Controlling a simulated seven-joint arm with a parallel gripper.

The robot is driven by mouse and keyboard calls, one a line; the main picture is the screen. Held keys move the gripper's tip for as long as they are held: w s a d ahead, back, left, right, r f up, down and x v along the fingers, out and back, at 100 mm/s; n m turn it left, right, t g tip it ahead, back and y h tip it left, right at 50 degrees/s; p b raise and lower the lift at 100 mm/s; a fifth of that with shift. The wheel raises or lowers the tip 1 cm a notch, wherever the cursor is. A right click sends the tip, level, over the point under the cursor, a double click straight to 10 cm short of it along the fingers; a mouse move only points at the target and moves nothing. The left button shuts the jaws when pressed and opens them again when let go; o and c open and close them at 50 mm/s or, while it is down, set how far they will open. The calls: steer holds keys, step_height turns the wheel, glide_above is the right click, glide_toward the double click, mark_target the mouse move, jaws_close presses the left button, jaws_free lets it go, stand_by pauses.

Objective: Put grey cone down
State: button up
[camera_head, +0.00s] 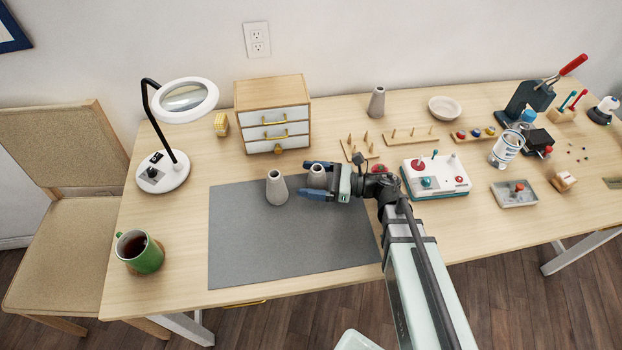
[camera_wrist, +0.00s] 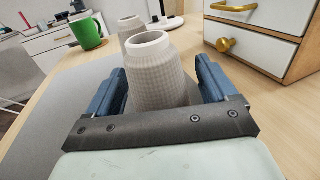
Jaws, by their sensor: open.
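A grey cone (camera_head: 317,176) with an open top stands upright near the back edge of the grey mat (camera_head: 270,250). My gripper (camera_head: 307,180) is open, with one blue finger on each side of this cone. In the wrist view the cone (camera_wrist: 160,78) sits between the fingers (camera_wrist: 158,92), and its base is partly hidden by the gripper. A second grey cone (camera_head: 277,187) stands on the mat just left of my gripper; it also shows behind the first in the wrist view (camera_wrist: 130,26). A third grey cone (camera_head: 377,102) stands at the back of the table.
A small drawer cabinet (camera_head: 273,114) stands behind the mat. A magnifier lamp (camera_head: 163,172) and a green mug (camera_head: 139,252) are at the left. Wooden peg boards (camera_head: 360,149) and a white control box (camera_head: 435,177) lie to the right. The mat's front is clear.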

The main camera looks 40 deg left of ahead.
mark_target(323, 169)
steer(key=v, duration=0.3)
steer(key=shift+r, duration=0.15)
step_height(323, 169, up, 5)
steer(key=shift+f, duration=0.2)
steer(key=shift+r, duration=1.05)
